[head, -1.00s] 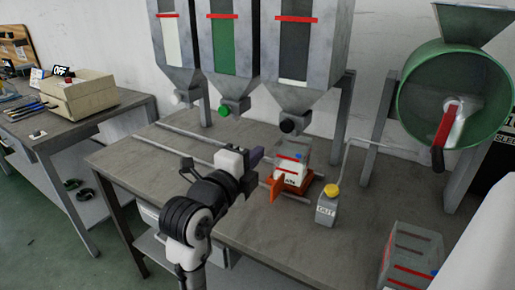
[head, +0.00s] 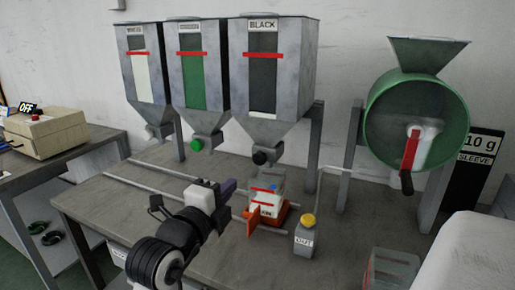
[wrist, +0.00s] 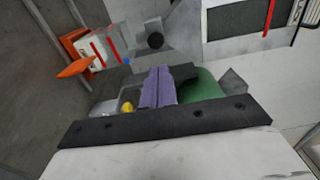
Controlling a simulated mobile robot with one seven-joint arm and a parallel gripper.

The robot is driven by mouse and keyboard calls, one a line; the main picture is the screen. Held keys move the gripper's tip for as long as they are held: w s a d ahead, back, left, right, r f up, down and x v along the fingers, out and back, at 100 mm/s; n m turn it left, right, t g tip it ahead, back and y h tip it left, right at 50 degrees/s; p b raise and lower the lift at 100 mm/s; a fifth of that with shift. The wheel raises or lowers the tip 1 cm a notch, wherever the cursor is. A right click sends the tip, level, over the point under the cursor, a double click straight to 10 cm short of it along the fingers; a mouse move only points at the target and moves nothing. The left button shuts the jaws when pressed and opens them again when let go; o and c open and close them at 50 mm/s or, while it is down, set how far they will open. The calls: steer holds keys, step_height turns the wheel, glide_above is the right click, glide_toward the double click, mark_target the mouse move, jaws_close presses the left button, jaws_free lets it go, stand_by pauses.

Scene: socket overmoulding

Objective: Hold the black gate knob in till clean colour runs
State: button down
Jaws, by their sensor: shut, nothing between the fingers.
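The black gate knob (head: 260,157) sits at the outlet under the hopper labelled BLACK (head: 275,75); it also shows in the wrist view (wrist: 155,40). My gripper (head: 229,188) is left of and below the knob, apart from it. Its purple fingers are shut and empty in the wrist view (wrist: 159,87). A clear, red-marked cup (head: 267,199) stands on an orange carriage (head: 279,217) on the rails, below the black hopper. Whether anything runs from the outlet cannot be made out.
A green-knobbed hopper (head: 199,80) and a white one (head: 143,75) stand left. A grey box with a yellow button (head: 307,221) stands right of the carriage. A green drum with a red-handled crank (head: 411,148) stands at the right. The front bench is partly clear.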

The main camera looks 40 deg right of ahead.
mark_target(259, 159)
steer(key=shift+s+a+f+b, duration=0.25)
steer(key=shift+a+b, duration=0.4)
steer(key=shift+b, duration=0.2)
steer(key=p+x, duration=0.3)
steer(key=x, duration=1)
steer(key=shift+p, duration=0.4)
steer(key=shift+w+d, duration=0.15)
steer(key=shift+d, duration=0.35)
